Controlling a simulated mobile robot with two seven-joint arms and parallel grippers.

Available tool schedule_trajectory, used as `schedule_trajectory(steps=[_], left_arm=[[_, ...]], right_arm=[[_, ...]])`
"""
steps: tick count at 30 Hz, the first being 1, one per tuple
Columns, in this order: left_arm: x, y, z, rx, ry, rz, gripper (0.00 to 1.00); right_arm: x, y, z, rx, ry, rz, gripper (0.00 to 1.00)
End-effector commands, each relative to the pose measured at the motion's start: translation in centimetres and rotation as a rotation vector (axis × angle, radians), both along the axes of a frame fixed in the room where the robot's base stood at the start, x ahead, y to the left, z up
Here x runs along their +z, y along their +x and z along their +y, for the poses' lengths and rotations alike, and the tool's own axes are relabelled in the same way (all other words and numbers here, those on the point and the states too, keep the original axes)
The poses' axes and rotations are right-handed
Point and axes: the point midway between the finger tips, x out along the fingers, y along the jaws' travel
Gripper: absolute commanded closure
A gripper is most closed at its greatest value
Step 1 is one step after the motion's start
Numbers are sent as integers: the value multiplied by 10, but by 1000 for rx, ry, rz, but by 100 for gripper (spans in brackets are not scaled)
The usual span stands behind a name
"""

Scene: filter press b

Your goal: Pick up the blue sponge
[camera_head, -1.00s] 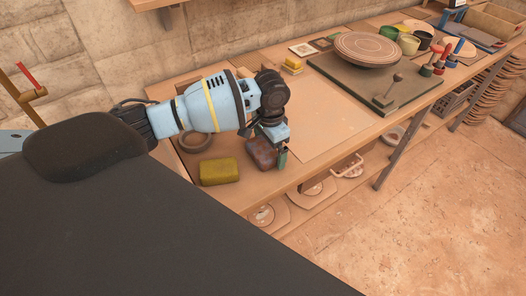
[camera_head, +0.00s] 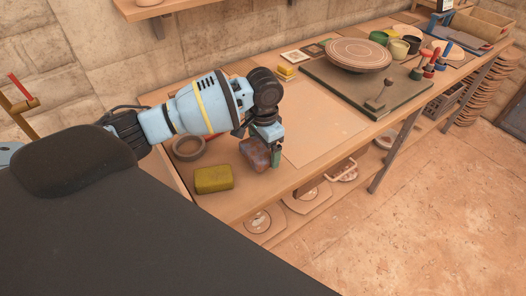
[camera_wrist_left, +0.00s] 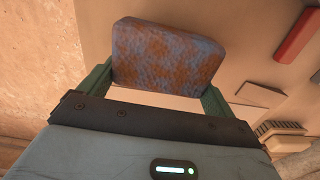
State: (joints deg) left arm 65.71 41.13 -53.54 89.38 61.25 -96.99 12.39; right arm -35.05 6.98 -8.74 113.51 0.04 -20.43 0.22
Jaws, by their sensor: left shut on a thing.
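The blue sponge (camera_head: 255,153) is a rounded block, mottled blue and rusty brown. In the left wrist view the sponge (camera_wrist_left: 168,55) sits between two green fingers. My left gripper (camera_head: 266,150) points down over the front part of the bench and is shut on the sponge. The same gripper (camera_wrist_left: 158,90) shows a finger at each side of it in the wrist view. The sponge appears slightly above the bench top; the gap under it is hard to judge. The far finger is mostly hidden in the head view. My right gripper is not in view.
A yellow-olive sponge (camera_head: 213,179) and a dark ring (camera_head: 188,148) lie left of the gripper. A pale board (camera_head: 318,125) lies flat to the right. Beyond it are a turntable (camera_head: 358,55), cups and tools. Plates lie on the shelf below.

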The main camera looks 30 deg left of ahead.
Motion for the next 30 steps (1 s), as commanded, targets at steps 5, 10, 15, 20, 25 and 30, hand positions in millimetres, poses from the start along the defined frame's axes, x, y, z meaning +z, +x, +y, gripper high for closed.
schedule_trajectory(steps=[5, 10, 15, 20, 25, 30], left_arm=[[15, -17, -12, -5, 0, -1, 31], [20, -51, -37, -7, -2, -4, 31], [23, -82, -59, -6, -1, -3, 31], [25, -105, -75, -4, -2, -2, 31], [26, -122, -87, -3, -1, -2, 31], [26, -130, -92, -1, 0, 0, 31]], right_arm=[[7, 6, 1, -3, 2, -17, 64], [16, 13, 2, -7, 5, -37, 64], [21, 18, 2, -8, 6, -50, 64], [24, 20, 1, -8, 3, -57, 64], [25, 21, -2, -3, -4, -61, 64], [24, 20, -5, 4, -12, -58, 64]])
